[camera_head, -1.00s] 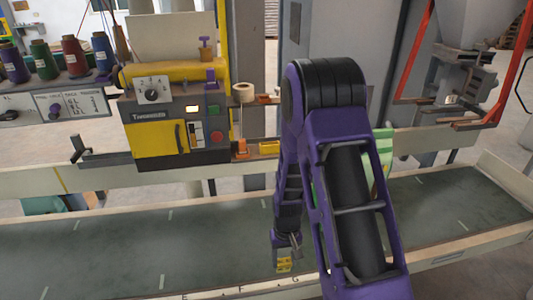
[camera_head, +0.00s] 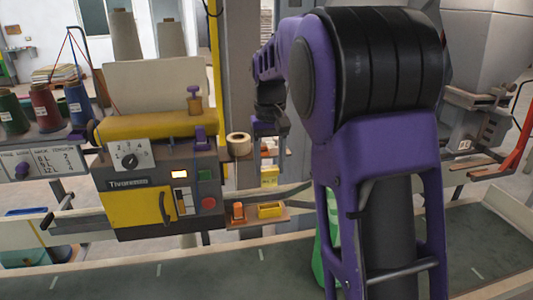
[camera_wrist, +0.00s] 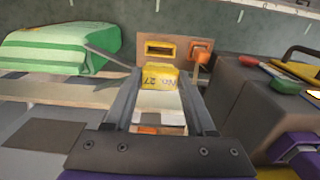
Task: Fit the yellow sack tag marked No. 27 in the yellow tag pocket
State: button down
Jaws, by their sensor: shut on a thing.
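The yellow sack tag (camera_wrist: 160,76) is gripped between the fingertips of my gripper (camera_wrist: 158,92) in the wrist view, its No. 27 marking showing. In the head view the tag (camera_head: 269,177) hangs upright below my gripper (camera_head: 268,158). The yellow tag pocket (camera_head: 270,210) sits on a small brown ledge right of the machine, and the tag is above it and apart from it. In the wrist view the pocket (camera_wrist: 160,47) shows just beyond the tag, with a dark opening.
An orange holder (camera_head: 238,213) stands on the ledge beside the pocket. The grey and yellow machine (camera_head: 160,190) is close on the left, with a tape roll (camera_head: 239,144) at its side. A green and white sack (camera_wrist: 62,48) lies on the conveyor.

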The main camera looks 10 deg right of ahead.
jog(key=shift+f+b, duration=0.9)
jog(key=shift+f, duration=1.75)
jog(key=shift+s+f, duration=0.2)
jog(key=shift+f, duration=0.05)
jog(key=shift+f+b, duration=0.85)
jog(key=shift+f, duration=0.8)
jog(key=shift+c, duration=0.7)
grip_release()
jog(key=shift+r, duration=0.1)
